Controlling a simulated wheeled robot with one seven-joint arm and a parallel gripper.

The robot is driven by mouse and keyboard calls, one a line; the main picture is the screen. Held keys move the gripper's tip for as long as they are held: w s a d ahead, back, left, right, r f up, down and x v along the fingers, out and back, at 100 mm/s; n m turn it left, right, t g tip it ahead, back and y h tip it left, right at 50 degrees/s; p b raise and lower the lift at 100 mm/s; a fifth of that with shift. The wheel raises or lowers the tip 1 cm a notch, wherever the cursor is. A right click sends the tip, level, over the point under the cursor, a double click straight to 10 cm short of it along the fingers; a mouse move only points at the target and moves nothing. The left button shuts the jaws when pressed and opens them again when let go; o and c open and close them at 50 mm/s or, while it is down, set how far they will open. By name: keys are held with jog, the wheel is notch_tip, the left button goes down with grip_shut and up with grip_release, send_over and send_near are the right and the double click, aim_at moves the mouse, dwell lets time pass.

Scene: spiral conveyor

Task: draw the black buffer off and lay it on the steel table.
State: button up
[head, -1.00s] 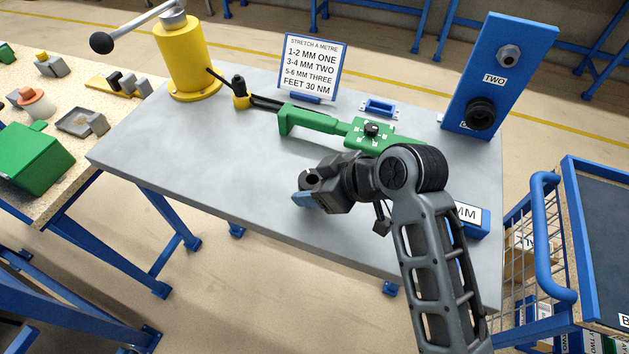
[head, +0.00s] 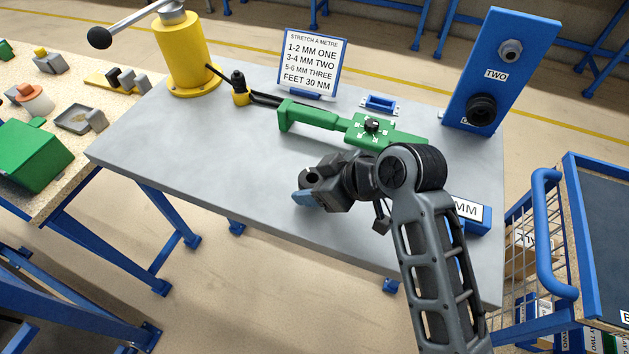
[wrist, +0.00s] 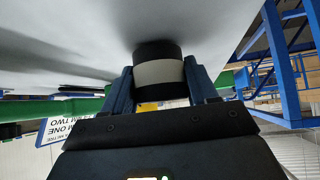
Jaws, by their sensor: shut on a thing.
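My gripper (head: 308,188) is over the front middle of the steel table (head: 220,150), in front of the green tool. In the wrist view its two blue fingers (wrist: 159,88) are shut on a black buffer (wrist: 153,52), a short black cylinder with a pale band. The grey tabletop (wrist: 70,35) lies just beyond the buffer; whether they touch I cannot tell. In the head view the gripper and wrist mostly hide the held buffer. A blue upright plate (head: 510,60) marked TWO stands at the table's right, with a black round fitting (head: 481,109) low on it.
A green tool (head: 365,133) lies across the table behind my gripper. A yellow post (head: 181,55), a sign (head: 311,62) and a small blue bracket (head: 380,104) stand further back. A blue labelled block (head: 468,214) sits near my arm. The table's left front is clear.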

jog(key=shift+f, duration=0.3)
jog(key=o, duration=1.2)
jog(key=shift+o, duration=0.2)
jog(key=shift+r, duration=0.1)
jog(key=v, duration=0.7)
jog(key=shift+s+d+r+b, duration=0.15)
jog(key=shift+d+r+b, duration=0.05)
jog(key=shift+d+b, duration=0.1)
